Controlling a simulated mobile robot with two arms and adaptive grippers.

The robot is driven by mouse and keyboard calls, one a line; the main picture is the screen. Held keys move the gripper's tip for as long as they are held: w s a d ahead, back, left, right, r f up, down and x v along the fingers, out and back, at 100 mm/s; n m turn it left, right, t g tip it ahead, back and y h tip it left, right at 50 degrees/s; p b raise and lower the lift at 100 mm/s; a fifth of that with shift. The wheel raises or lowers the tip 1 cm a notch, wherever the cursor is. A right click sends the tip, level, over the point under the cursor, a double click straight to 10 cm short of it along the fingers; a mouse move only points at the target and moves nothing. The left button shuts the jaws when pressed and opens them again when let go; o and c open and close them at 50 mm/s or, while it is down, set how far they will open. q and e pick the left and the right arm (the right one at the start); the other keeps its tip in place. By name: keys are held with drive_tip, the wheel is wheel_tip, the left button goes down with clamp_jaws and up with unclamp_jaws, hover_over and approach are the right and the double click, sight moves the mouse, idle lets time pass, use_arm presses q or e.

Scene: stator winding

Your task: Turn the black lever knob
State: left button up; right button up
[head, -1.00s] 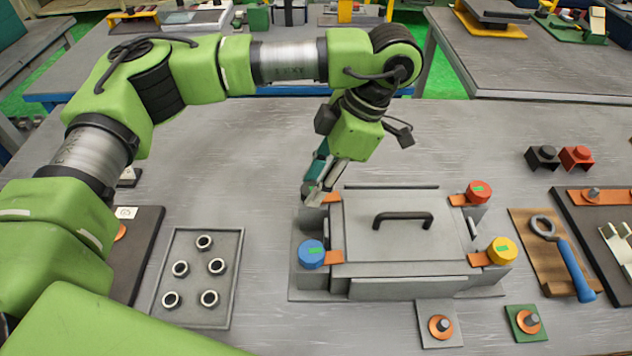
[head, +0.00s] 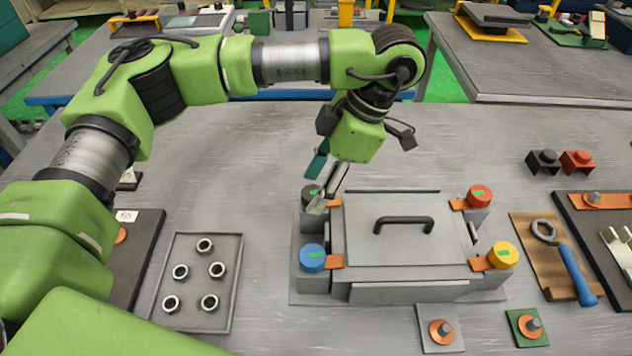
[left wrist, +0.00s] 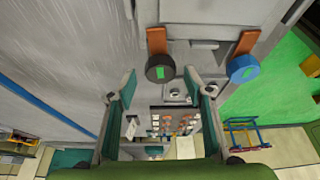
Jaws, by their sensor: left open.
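The black lever knob (head: 309,192) sits at the back left corner of the grey box (head: 400,285). It has a green mark and an orange lever at its side. In the left wrist view the black knob (left wrist: 158,69) shows whole, just beyond the fingertips. My left gripper (head: 322,189) is open at the black knob, pointing down at a tilt, and partly covers it in the head view. In the left wrist view the left gripper (left wrist: 161,88) has its two fingers spread with nothing between them. My right gripper is not in view.
A blue knob (head: 312,258), a red knob (head: 480,196) and a yellow knob (head: 502,254) stand at the other corners. The box lid has a black handle (head: 403,221). A tray with several nuts (head: 236,300) lies at left, a wrench (head: 570,262) at right.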

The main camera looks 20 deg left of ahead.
sight(340, 200)
use_arm(q)
drive_tip(key=v, duration=1.1)
drive_tip(key=shift+r, duration=0.3)
drive_tip(key=shift+d, duration=0.1)
